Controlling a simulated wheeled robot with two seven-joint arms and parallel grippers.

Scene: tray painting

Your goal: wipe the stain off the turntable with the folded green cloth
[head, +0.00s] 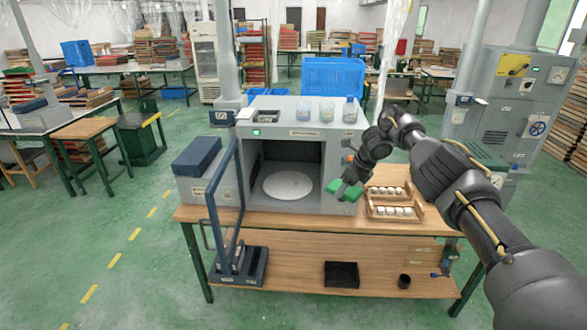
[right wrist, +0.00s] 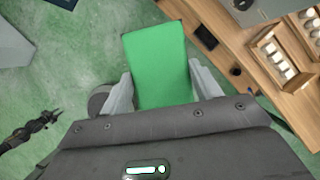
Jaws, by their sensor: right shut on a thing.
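The folded green cloth (head: 343,191) is held in my right gripper (head: 350,184), in front of the right side of the open chamber. In the right wrist view the cloth (right wrist: 157,62) sticks out between the two fingers of the right gripper (right wrist: 160,88). The pale round turntable (head: 288,185) lies flat inside the grey chamber, to the left of the cloth and apart from it. A stain on it is too faint to make out. A dark arm end, apparently my left gripper (right wrist: 48,118), shows small at the left of the right wrist view; its jaws are unclear.
The chamber's blue-framed door (head: 226,200) stands open at its left. Wooden trays with white cups (head: 392,211) stand on the bench (head: 330,224) right of the chamber. Jars (head: 327,112) stand on the chamber's top. A dark box (head: 341,274) sits on the lower shelf.

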